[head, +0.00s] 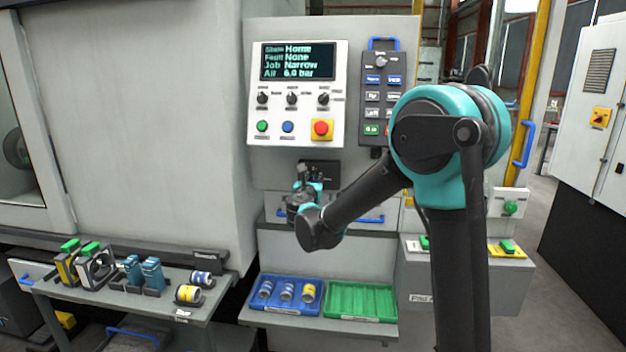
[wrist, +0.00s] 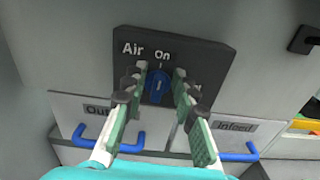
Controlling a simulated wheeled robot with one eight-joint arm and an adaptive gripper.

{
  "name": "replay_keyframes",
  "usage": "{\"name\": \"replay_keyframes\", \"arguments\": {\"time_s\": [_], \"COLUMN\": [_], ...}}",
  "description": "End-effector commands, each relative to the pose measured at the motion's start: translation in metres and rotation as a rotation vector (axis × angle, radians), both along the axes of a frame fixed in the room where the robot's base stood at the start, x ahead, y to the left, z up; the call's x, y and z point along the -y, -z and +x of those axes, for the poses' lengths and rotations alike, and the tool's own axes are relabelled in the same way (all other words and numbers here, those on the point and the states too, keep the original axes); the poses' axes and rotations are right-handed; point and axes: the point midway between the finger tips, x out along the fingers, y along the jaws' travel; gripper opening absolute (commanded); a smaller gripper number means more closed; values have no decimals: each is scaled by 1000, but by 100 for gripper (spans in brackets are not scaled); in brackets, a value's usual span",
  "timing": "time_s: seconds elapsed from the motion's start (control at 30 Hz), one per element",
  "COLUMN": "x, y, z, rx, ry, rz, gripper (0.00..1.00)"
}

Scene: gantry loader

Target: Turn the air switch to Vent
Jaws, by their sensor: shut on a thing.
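The air switch is a blue knob (wrist: 158,86) on a dark plate (wrist: 207,57) labelled "Air", with "On" printed above the knob. The knob's white mark points up toward "On". A label at the plate's right is mostly hidden behind a finger. My gripper (wrist: 160,88) has its two fingers on either side of the knob, shut on it. In the head view the dark air plate (head: 322,172) sits below the control panel, and my gripper (head: 305,190) is in front of it, hiding the knob. The panel screen (head: 298,62) reads Air 6.0 bar.
Drawers with blue handles, one labelled "Infeed" (wrist: 233,127), lie below the switch. A blue tray (head: 268,305) with several cylinders and a green tray (head: 362,303) stand on a shelf below. A bench (head: 185,310) with parts is at left. The red stop button (head: 321,128) is above.

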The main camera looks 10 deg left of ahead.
Motion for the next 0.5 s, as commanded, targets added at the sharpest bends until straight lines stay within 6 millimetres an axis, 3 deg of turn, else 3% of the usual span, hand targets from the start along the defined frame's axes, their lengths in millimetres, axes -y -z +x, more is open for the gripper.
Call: {"name": "replay_keyframes", "arguments": {"time_s": [0.5], "x": [6], "y": [2], "z": [-1], "rx": [14], "ry": [0], "rz": [409], "gripper": [0]}}
